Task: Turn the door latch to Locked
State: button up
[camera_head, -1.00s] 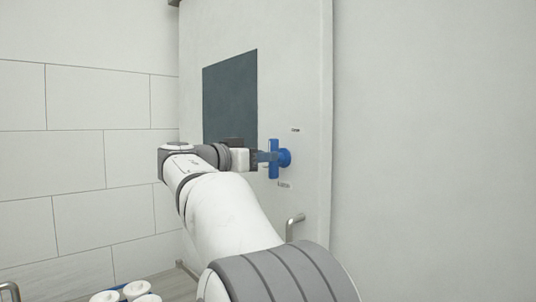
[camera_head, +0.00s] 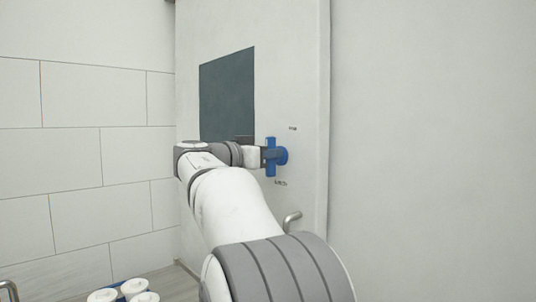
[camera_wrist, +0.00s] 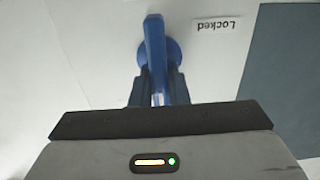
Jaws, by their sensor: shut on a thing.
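The blue door latch (camera_head: 270,168) is on the white door (camera_head: 292,80), with its bar standing upright in the head view. In the wrist view the blue bar (camera_wrist: 155,45) runs from a round blue hub down between my fingers. My gripper (camera_wrist: 160,95) is shut on the bar, one dark finger on each side. In the head view my gripper (camera_head: 264,157) reaches the latch from the left. A white label reading "Locked" (camera_wrist: 220,24) lies to the right of the bar in the wrist view, upside down. The fingertips are partly hidden in the head view.
Small labels sit above (camera_head: 293,128) and below (camera_head: 280,182) the latch, too small to read there. A dark panel (camera_head: 227,95) is on the door. A metal handle (camera_head: 292,221) is lower down. White cups (camera_head: 133,287) stand at lower left.

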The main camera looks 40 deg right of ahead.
jog(key=shift+a, duration=0.15)
grip_shut()
jog(key=n, duration=0.2)
jog(key=n+b, duration=0.1)
jog(key=n, duration=0.1)
jog(key=shift+w+f+n, duration=0.1)
jog(key=shift+w+n, duration=0.1)
jog(key=shift+n, duration=0.1)
jog(key=n, duration=0.4)
jog(key=shift+w+n, duration=0.15)
jog(key=shift+n, duration=0.15)
jog(key=shift+w+f+n+p, duration=0.15)
jog(key=shift+n+p, duration=0.4)
jog(key=shift+n, duration=1.65)
jog(key=shift+f+n+p, duration=0.2)
jog(key=shift+n+p, duration=0.3)
jog(key=shift+n, duration=1.7)
